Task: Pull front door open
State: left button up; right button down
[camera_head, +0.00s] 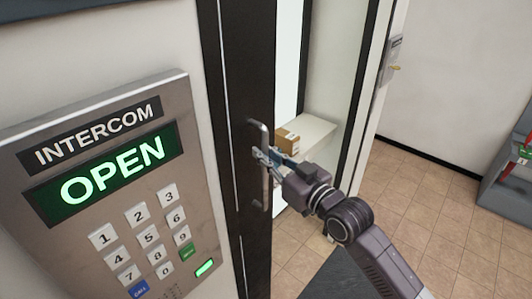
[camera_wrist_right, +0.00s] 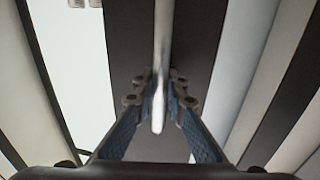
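The front door's dark stile (camera_head: 232,110) stands just right of the intercom in the head view. A vertical metal handle (camera_head: 266,137) is fixed to it. My right gripper (camera_head: 268,160) is at the handle's middle, with a finger on each side. In the right wrist view the bar of the handle (camera_wrist_right: 162,45) runs down between the fingertips of my right gripper (camera_wrist_right: 160,88), which look closed in on it. The handle's lower end shows between the fingers. I cannot tell whether the door stands ajar. My left gripper is not in view.
An intercom panel (camera_head: 105,190) reading "OPEN" fills the left foreground. Beyond the door are a white shelf (camera_head: 318,128) and a cardboard box (camera_head: 287,140). A grey cabinet (camera_head: 505,185) stands at the far right. The tiled floor (camera_head: 430,205) right of my arm is clear.

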jog(key=c, duration=2)
grip_release()
jog(key=shift+r, duration=0.15)
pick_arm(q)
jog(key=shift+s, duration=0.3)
pick_arm(e)
jog(key=shift+o, duration=0.3)
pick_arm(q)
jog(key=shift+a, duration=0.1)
pick_arm(e)
jog(key=v, duration=1.2)
